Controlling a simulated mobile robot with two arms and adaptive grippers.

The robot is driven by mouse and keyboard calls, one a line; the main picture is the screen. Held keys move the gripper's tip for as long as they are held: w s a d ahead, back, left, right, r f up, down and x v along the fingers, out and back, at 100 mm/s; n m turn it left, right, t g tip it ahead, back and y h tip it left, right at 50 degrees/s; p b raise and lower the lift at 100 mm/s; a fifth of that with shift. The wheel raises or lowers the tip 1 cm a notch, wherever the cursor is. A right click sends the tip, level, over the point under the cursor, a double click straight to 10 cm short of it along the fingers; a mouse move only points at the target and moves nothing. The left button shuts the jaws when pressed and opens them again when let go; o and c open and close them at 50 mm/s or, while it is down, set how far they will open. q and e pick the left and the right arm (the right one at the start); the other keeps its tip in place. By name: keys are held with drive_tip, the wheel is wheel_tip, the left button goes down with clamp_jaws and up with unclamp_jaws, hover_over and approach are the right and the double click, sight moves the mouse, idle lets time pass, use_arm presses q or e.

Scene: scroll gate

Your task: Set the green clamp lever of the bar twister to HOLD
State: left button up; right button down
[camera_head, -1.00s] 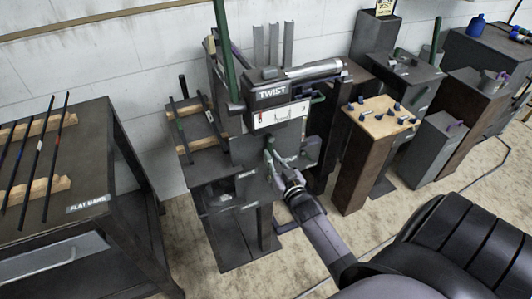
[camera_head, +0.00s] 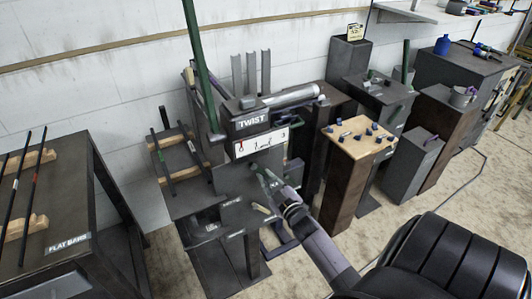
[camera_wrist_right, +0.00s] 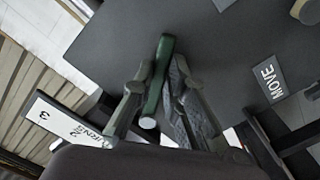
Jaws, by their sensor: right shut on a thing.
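The bar twister (camera_head: 228,182) is a dark machine with a TWIST sign and a white turns scale. My right gripper (camera_head: 270,180) is at its front, below the scale. In the right wrist view, my right gripper (camera_wrist_right: 160,85) is shut on the green clamp lever (camera_wrist_right: 158,75), a green bar with a pale round end between the two fingers. A MOVE label (camera_wrist_right: 270,80) lies on the dark plate to the right of the lever. I cannot make out a HOLD label. My left gripper is not in view.
A tall green lever (camera_head: 200,65) rises at the machine's left. A table labelled FLAT BARS (camera_head: 105,200) stands at the left. A pedestal with a wooden top (camera_head: 345,150) and dark cabinets stand at the right. The turns scale (camera_wrist_right: 75,125) is close to the right gripper.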

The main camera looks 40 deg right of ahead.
idle(0.4)
drive_tip(key=c, duration=1.6)
unclamp_jaws()
drive_tip(key=v, duration=1.2)
drive_tip(key=shift+d+f, duration=0.1)
